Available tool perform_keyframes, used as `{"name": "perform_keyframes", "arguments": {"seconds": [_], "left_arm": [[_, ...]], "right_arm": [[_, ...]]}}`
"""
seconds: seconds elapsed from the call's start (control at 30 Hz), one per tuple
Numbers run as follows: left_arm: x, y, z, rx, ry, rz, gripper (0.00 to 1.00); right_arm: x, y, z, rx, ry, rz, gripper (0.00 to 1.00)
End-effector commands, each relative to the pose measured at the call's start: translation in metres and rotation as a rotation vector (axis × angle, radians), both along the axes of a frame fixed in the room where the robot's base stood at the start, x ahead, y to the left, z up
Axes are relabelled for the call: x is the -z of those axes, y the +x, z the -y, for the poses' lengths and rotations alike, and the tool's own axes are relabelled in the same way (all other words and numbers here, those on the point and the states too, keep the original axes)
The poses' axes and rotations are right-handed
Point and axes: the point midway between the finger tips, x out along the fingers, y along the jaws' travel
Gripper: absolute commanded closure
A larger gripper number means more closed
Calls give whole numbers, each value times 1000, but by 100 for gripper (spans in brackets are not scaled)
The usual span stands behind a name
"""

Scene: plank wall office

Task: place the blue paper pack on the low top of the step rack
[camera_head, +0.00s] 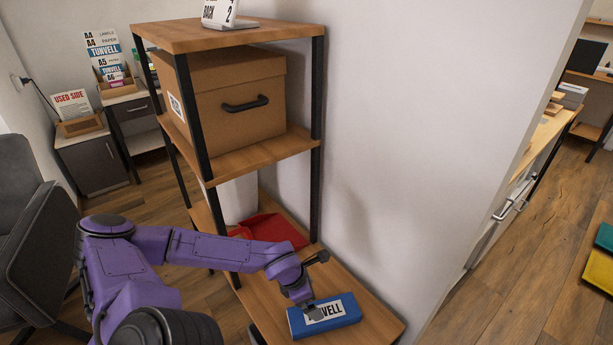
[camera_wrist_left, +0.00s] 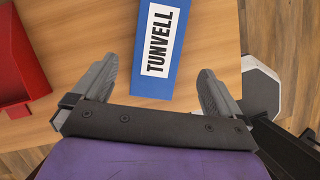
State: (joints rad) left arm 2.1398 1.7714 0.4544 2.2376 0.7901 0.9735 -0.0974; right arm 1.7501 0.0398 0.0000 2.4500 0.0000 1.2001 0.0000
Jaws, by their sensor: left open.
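The blue paper pack (camera_head: 337,321), with a white TUNVELL label, lies flat on the low top (camera_head: 381,325) of the step rack, near its front end. It also shows in the left wrist view (camera_wrist_left: 157,84), where it runs up past the picture's top edge. My left gripper (camera_wrist_left: 159,66) is open, one finger on each side of the pack's near end, with a gap on both sides. In the head view my left gripper (camera_head: 311,306) is just over the pack and partly hides its label. My right gripper is not in view.
A red tray (camera_head: 272,231) sits farther back on the same low board, beside a white bin (camera_head: 238,198). Black rack posts (camera_head: 317,95) and a shelf with a cardboard box (camera_head: 225,98) rise behind my arm. A white wall (camera_head: 400,150) borders the right side.

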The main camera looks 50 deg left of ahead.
Motion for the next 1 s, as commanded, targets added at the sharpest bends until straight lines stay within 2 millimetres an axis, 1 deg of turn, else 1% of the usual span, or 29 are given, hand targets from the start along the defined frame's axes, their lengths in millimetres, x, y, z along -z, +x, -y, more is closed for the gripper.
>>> {"name": "perform_keyframes", "arguments": {"seconds": [0.07,0.17,0.3,0.37,0.4,0.47,0.6,0.7,0.83,0.9,1.0], "left_arm": [[4,-5,5,60,42,-21,0],[18,-20,19,237,168,-74,0],[43,-54,34,582,394,-155,0],[52,-69,38,733,482,-182,0],[57,-79,39,836,537,-196,0],[63,-94,41,991,614,-212,0],[73,-125,42,1365,769,-222,0],[76,-142,42,1614,847,-208,0],[77,-155,43,1847,904,-179,0],[77,-159,43,1919,917,-167,0],[77,-161,43,1961,924,-157,0]], "right_arm": [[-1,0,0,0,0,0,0],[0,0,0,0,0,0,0],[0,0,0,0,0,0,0],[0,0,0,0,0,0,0],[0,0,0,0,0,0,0],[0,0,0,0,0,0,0],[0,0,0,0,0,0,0],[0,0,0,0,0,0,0],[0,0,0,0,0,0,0],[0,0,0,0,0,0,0],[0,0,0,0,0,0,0]]}}
